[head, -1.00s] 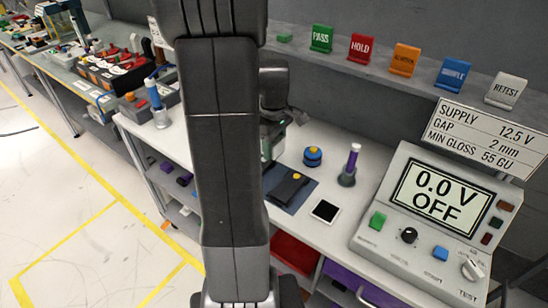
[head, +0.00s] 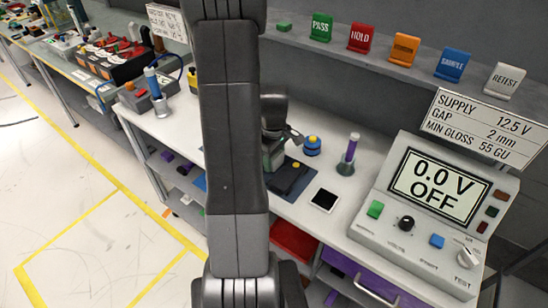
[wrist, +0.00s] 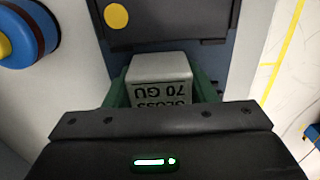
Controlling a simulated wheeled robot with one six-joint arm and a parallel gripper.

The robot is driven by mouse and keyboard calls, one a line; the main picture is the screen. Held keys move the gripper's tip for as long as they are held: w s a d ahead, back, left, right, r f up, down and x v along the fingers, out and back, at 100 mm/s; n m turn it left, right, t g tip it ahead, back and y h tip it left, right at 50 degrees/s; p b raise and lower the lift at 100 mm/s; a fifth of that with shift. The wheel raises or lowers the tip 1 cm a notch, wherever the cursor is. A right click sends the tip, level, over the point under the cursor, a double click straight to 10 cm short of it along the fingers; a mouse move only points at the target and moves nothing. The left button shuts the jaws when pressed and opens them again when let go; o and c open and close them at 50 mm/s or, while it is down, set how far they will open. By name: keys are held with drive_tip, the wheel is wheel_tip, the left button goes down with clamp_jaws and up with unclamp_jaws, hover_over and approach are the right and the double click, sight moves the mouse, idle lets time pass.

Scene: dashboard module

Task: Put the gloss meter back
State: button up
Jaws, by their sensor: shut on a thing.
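The gloss meter (wrist: 160,68) is a pale grey block with "GLOSS 70 GU" printed on it, upside down in the wrist view. My gripper (wrist: 160,88) is shut on it, with a green finger on each side. In the head view my gripper (head: 273,153) is low over the left part of a blue mat (head: 296,196); the meter is hidden there by my arm. A dark panel (wrist: 165,24) with a yellow button lies on the mat just beyond the meter. I cannot tell whether the meter touches the mat or panel.
A blue round knob-like object (head: 312,146) and a purple-handled tool in a holder (head: 349,155) stand behind the mat. A black-and-white tile (head: 324,200) lies to its right. The tester console (head: 430,215) reads 0.0 V OFF. Coloured signs (head: 361,39) line the shelf.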

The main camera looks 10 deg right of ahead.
drive_tip(key=shift+f, duration=0.2)
drive_tip(key=o, duration=1.1)
drive_tip(key=shift+o, duration=0.2)
